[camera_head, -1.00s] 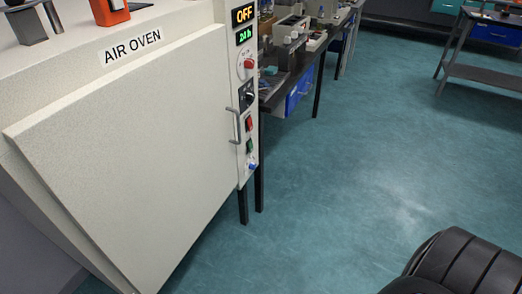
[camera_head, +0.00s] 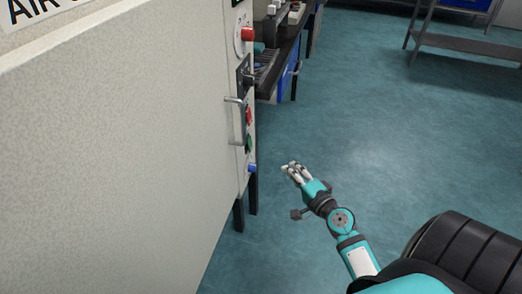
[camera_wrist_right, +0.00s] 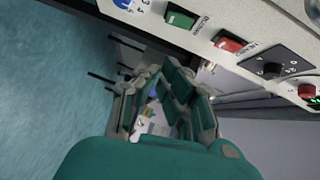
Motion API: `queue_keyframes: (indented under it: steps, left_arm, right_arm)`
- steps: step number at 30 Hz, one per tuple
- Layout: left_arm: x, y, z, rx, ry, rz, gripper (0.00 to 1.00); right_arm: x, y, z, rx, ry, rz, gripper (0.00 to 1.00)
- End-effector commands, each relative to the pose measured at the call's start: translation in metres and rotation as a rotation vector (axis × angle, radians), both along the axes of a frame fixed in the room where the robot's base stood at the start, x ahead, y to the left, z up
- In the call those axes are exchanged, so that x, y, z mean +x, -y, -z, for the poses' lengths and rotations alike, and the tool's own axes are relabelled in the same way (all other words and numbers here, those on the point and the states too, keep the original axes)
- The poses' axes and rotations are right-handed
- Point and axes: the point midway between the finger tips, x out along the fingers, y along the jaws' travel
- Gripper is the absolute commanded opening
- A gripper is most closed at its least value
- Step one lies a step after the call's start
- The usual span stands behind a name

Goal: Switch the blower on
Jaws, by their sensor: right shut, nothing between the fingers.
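The green blower switch (camera_wrist_right: 181,18), labelled "BLOWER", sits on the oven's control panel at the top of the right wrist view. It shows small in the head view (camera_head: 249,144), below the red switch and above a blue knob. Whether it is on or off cannot be told. My right gripper (camera_head: 291,168) is shut and empty, in the air to the right of the panel and apart from it. In the right wrist view its fingers (camera_wrist_right: 165,82) are below the panel, not touching the switch. My left gripper is out of view.
The red heater switch (camera_wrist_right: 229,42) and a black rotary knob (camera_wrist_right: 277,65) are beside the blower switch; a blue knob (camera_head: 252,168) is below it. A metal door handle (camera_head: 237,120) sticks out near the switches. A bench (camera_head: 280,65) stands behind.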

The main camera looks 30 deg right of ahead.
Motion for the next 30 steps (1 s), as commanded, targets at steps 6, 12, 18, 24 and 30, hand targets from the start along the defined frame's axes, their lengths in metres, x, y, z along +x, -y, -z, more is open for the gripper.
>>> queue_keyframes:
  steps: [6, 12, 18, 24, 30]
  left_arm:
    - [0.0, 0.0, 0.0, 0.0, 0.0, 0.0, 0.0]
    - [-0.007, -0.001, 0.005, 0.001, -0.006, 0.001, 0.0]
    - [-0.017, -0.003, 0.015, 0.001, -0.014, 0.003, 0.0]
    - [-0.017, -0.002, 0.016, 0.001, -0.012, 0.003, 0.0]
    - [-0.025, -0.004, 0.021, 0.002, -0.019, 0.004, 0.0]
  right_arm:
    - [0.001, 0.0, 0.0, -0.001, -0.001, 0.0, 0.0]
    - [0.019, 0.001, 0.0, 0.0, 0.001, -0.001, 0.0]
    - [0.059, 0.005, 0.004, 0.0, 0.001, 0.0, 0.0]
    - [0.101, 0.008, 0.009, -0.001, 0.001, 0.0, 0.0]
    - [0.122, -0.011, 0.014, 0.0, -0.002, -0.001, 0.0]
